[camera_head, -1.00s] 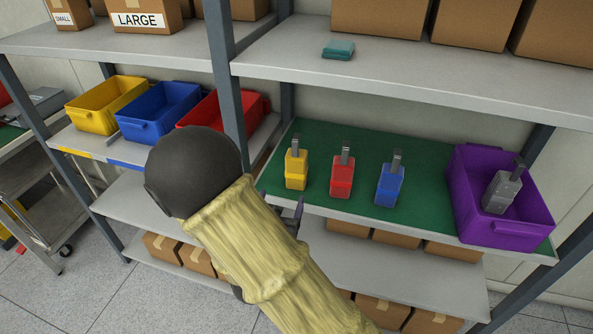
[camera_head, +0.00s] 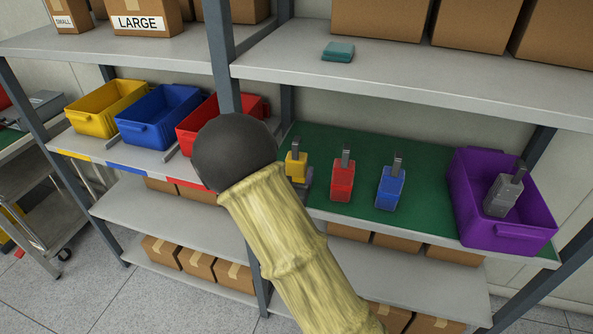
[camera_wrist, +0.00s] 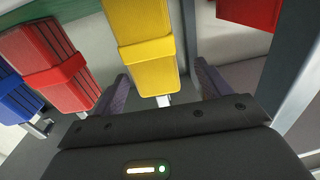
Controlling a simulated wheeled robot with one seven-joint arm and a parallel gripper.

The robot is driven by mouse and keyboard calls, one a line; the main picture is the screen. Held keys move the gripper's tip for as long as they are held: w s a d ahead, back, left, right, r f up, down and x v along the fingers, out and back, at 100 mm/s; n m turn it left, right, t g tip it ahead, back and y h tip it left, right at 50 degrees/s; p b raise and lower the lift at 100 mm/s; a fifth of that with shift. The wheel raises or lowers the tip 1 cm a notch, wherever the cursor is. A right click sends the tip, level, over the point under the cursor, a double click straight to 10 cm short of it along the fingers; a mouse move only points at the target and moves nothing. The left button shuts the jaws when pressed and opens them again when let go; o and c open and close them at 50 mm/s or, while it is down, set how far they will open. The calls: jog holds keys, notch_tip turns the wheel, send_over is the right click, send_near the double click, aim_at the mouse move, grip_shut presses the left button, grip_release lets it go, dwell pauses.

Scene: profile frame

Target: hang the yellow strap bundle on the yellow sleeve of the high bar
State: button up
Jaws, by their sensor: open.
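No strap bundle or sleeved high bar can be made out. A yellow block-like item (camera_head: 293,168) with a grey stem stands on a green mat at the left of a row, partly hidden by my arm. In the wrist view the yellow item (camera_wrist: 148,60) appears between the two fingers of my gripper (camera_wrist: 161,72). The fingers are spread, with a gap visible on the right side; whether the left finger touches it I cannot tell. In the head view my gripper is mostly hidden behind my forearm.
Red (camera_head: 342,180) and blue (camera_head: 390,188) items stand right of the yellow one. A purple bin (camera_head: 470,205) holds a grey item. Yellow (camera_head: 92,122), blue (camera_head: 150,135) and red (camera_head: 190,137) bins sit left of a shelf post (camera_head: 222,60). An upper shelf (camera_head: 420,85) overhangs the mat.

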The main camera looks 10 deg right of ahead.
jog(key=shift+w, duration=0.1)
jog(key=shift+d+p+x, duration=0.15)
jog(key=shift+p+x, duration=0.15)
jog(key=shift+x, duration=1)
jog(key=shift+d+p+x, duration=0.15)
jog(key=shift+p+x, duration=0.1)
jog(key=shift+x, duration=1.1)
jog(key=shift+f, duration=0.1)
jog(key=shift+s, duration=0.2)
jog(key=c, duration=1.1)
notch_tip(320, 180, up, 10)
jog(key=shift+r, duration=0.1)
